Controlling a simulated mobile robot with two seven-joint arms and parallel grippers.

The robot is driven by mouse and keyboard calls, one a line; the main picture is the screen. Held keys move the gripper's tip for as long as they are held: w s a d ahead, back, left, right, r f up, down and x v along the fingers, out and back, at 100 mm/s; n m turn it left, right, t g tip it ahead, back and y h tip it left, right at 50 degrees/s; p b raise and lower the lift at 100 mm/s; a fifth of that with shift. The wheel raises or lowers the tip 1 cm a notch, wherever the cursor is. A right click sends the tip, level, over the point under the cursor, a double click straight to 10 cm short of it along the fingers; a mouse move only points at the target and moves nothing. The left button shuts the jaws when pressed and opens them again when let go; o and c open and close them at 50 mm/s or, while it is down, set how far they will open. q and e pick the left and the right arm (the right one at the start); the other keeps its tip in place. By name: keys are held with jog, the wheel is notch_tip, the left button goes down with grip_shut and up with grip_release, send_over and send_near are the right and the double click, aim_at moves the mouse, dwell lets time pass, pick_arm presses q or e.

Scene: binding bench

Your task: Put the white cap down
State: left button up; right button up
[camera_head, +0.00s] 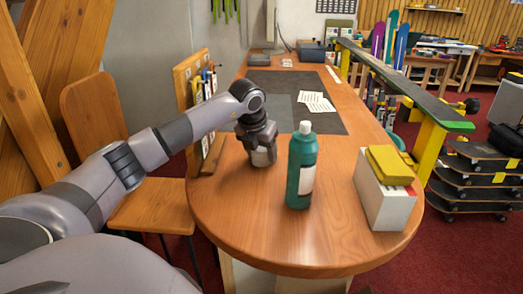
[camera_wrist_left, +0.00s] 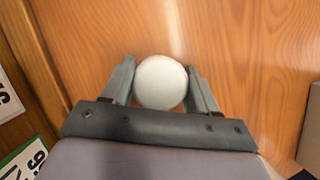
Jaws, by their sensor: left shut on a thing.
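My left gripper (camera_head: 262,155) is over the near left part of the wooden table (camera_head: 260,225). In the left wrist view, the gripper (camera_wrist_left: 160,85) is shut on the round white cap (camera_wrist_left: 161,82), with one finger on each side of it. In the head view the fingers largely hide the cap, and I cannot tell whether it touches the table. A green bottle (camera_head: 300,175) with a white label and a pale top stands upright to the right of the gripper. My right gripper is not in view.
A white box (camera_head: 384,200) with yellow cloth-like items (camera_head: 390,165) on top stands at the right edge. A dark mat (camera_head: 335,112) with papers (camera_head: 316,102) lies farther back. A tool rack (camera_head: 190,80) stands along the left edge. The front of the table is clear.

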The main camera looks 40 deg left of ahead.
pick_arm(q)
jog(key=o, duration=1)
jog(key=shift+f, duration=0.1)
jog(key=shift+r, duration=0.25)
jog(key=v, duration=1.2)
jog(key=shift+b, duration=0.3)
